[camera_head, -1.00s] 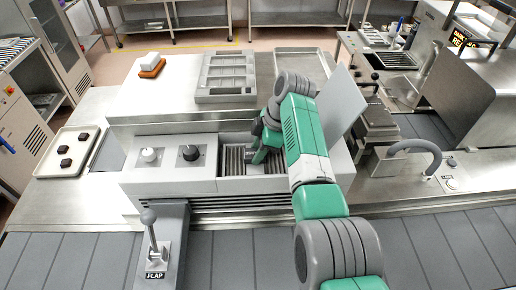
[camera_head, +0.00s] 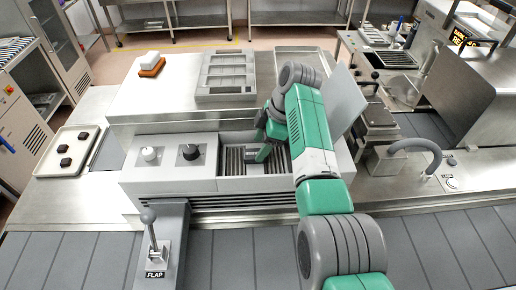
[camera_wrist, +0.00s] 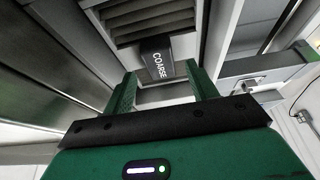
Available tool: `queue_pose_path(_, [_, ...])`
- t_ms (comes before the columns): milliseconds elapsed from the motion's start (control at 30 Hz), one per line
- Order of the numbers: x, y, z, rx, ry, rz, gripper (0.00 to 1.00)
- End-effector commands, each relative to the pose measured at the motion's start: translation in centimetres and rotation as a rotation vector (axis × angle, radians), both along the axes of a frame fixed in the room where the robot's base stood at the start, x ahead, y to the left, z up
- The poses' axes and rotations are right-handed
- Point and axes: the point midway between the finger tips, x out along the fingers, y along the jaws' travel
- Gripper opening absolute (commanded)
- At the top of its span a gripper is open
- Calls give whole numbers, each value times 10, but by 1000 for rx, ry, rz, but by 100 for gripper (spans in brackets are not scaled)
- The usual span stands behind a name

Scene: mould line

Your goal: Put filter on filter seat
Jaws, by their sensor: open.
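A dark slatted insert, apparently the filter (camera_head: 235,161), lies in a rectangular recess in the front of the grey machine housing. In the wrist view its slats (camera_wrist: 150,22) show at the top, with a dark tab marked COARSE (camera_wrist: 158,64) at the near end. My gripper (camera_head: 263,150) is over the right part of the recess. In the wrist view my open gripper (camera_wrist: 162,82) has its green fingers on either side below the tab, with a gap between them. I cannot tell the seat apart from the recess; the arm hides part of it.
A raised lid (camera_head: 341,103) stands right of the recess, close to my arm. Two knobs, white (camera_head: 149,154) and black (camera_head: 190,152), are to the left. A FLAP lever (camera_head: 151,236) stands in front. A slotted grey tray (camera_head: 227,74) lies behind.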

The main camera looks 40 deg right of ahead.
Motion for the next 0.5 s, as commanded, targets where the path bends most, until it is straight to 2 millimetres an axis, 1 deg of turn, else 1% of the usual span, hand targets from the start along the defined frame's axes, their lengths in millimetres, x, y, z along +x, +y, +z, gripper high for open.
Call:
queue_pose_path(33, [-3, -6, 13, -4, -4, -2, 58])
queue_pose_path(100, [-8, -11, 30, -4, -4, -2, 58])
queue_pose_path(200, [-14, -18, 52, -3, -4, -2, 58])
queue_pose_path(300, [-19, -24, 70, -2, -3, -2, 58])
queue_pose_path(400, [-21, -27, 82, -1, -1, -1, 58])
queue_pose_path(500, [-23, -28, 87, -1, -1, 0, 58])
